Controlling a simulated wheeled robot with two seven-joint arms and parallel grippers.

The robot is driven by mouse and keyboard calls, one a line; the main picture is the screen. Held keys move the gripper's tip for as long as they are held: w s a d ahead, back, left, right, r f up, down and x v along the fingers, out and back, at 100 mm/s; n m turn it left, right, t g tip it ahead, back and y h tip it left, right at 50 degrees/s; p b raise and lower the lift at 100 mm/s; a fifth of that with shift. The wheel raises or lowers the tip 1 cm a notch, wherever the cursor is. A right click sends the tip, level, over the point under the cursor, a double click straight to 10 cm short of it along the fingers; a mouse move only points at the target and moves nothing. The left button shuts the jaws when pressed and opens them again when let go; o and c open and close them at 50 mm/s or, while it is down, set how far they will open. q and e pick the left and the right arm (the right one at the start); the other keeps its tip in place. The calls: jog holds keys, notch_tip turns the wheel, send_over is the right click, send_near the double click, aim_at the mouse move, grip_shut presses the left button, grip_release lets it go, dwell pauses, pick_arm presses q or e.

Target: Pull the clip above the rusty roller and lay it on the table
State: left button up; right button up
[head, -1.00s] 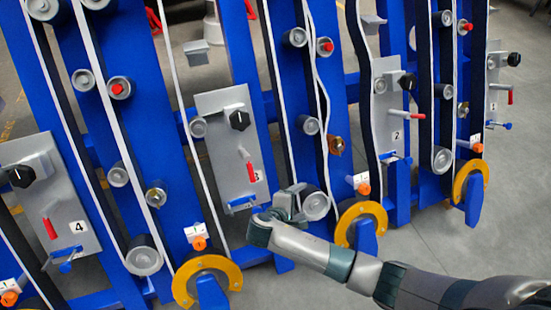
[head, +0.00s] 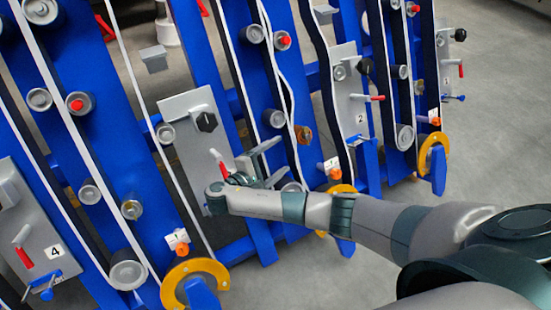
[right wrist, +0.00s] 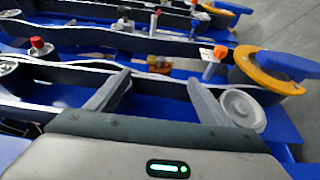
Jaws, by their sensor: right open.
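The rusty roller (head: 303,135) is a small orange-brown roller on a blue upright, beside a dark belt with a white edge. It also shows in the right wrist view (right wrist: 160,65), beyond the fingers. A red-capped roller (head: 283,40) sits higher on the same upright. I cannot make out a separate clip above the rusty roller. My right gripper (head: 281,157) is open and empty, just left of and below the rusty roller. Its two fingers (right wrist: 158,80) spread wide in the right wrist view, with the belt beyond them. My left gripper and the table are not in view.
A grey panel (head: 185,118) with a black knob and red lever stands left of my right gripper. A grey roller (right wrist: 240,108) is beside the right finger. Yellow rings (head: 195,278) stick out at the uprights' lower ends. Grey floor (head: 480,150) is clear at right.

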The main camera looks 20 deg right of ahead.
jog(key=b, duration=0.1)
send_near(306, 137)
jog(key=b+x, duration=0.1)
jog(key=x, duration=0.8)
jog(key=shift+d+f, duration=0.1)
jog(key=shift+d, duration=0.05)
jog(key=shift+x, duration=0.85)
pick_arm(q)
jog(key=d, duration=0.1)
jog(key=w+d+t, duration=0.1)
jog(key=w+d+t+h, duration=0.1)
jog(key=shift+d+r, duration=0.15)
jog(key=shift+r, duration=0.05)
pick_arm(e)
jog(key=c, duration=1)
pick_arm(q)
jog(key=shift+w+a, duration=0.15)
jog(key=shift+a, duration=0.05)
pick_arm(e)
jog(key=shift+c, duration=0.2)
